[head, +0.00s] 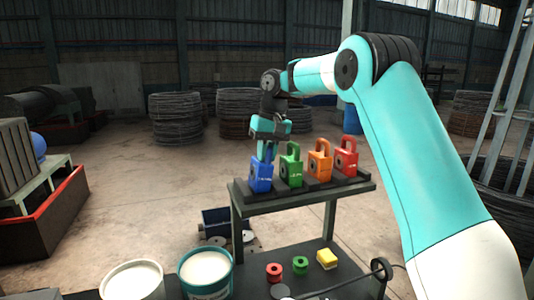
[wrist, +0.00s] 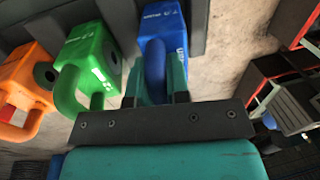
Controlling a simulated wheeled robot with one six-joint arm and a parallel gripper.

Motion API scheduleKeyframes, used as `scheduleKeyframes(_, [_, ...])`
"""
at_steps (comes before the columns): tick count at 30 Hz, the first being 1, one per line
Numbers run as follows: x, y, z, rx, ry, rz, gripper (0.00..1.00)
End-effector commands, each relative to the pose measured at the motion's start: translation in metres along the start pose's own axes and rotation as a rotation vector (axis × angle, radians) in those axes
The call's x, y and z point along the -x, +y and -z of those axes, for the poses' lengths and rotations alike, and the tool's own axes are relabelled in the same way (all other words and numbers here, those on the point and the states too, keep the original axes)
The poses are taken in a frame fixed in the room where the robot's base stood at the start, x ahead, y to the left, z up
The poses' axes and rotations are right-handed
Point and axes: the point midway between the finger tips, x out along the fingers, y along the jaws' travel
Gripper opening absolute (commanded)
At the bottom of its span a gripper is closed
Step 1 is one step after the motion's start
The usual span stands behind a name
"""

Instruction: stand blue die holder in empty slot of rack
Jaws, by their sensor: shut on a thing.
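The blue die holder (head: 261,175) is upright at the left end of the dark rack (head: 308,192), left of the green holder. My gripper (head: 267,150) is above it, pointing down, shut on its handle. In the wrist view the gripper's fingers (wrist: 160,85) close around the handle of the blue die holder (wrist: 162,25). The rack's dark edge (wrist: 124,25) shows beside the blue holder. I cannot tell whether the blue holder's base is fully seated in its slot.
Green (head: 291,170), orange (head: 319,164) and red (head: 345,160) holders stand on the rack to the right. Below, the lower shelf carries a red spool (head: 274,271), a green spool (head: 300,264) and a yellow block (head: 327,258). Two buckets (head: 206,272) stand front left.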

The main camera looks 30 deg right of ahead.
Motion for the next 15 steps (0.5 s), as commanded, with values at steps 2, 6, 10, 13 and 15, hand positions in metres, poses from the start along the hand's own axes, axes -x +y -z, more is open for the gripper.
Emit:
scheduleKeyframes(2, [-0.0117, 0.0019, -0.0022, -0.004, -0.024, 0.001, 0.00])
scheduleKeyframes(6, [-0.0119, 0.0020, -0.0024, -0.004, -0.025, 0.000, 0.27])
scheduleKeyframes(10, [-0.0120, 0.0021, -0.0024, -0.004, -0.026, 0.000, 0.47])
scheduleKeyframes(13, [-0.0118, 0.0022, -0.0024, -0.004, -0.025, 0.000, 0.47])
scheduleKeyframes(15, [-0.0116, 0.0024, -0.0024, -0.005, -0.025, 0.000, 0.47])
